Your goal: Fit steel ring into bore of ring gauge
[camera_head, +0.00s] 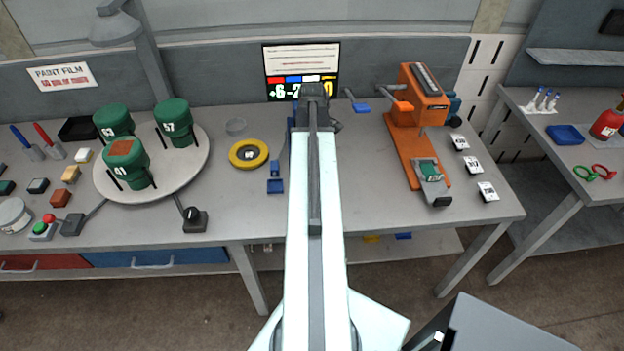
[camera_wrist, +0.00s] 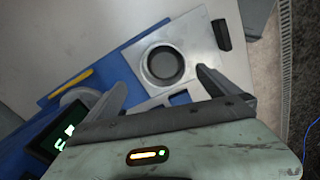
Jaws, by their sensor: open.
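In the wrist view, a dark grey steel ring (camera_wrist: 164,66) sits on a pale square metal plate (camera_wrist: 194,38). My gripper (camera_wrist: 161,80) is open, its two fingers spread toward either side of the ring, with no contact visible. In the head view, my arm covers that spot and my fingertips are hidden. A thick yellow ring (camera_head: 262,153), which looks like the ring gauge, lies flat on the bench left of my arm. A small label shows in its middle.
A blue stand (camera_wrist: 118,62) carries the plate; a lit readout (camera_wrist: 64,134) is beside it. Several green cylinders (camera_head: 173,123) stand on a round turntable (camera_head: 196,160) at left. An orange press (camera_head: 403,150) stands at right. Bench space between my arm and the press is mostly clear.

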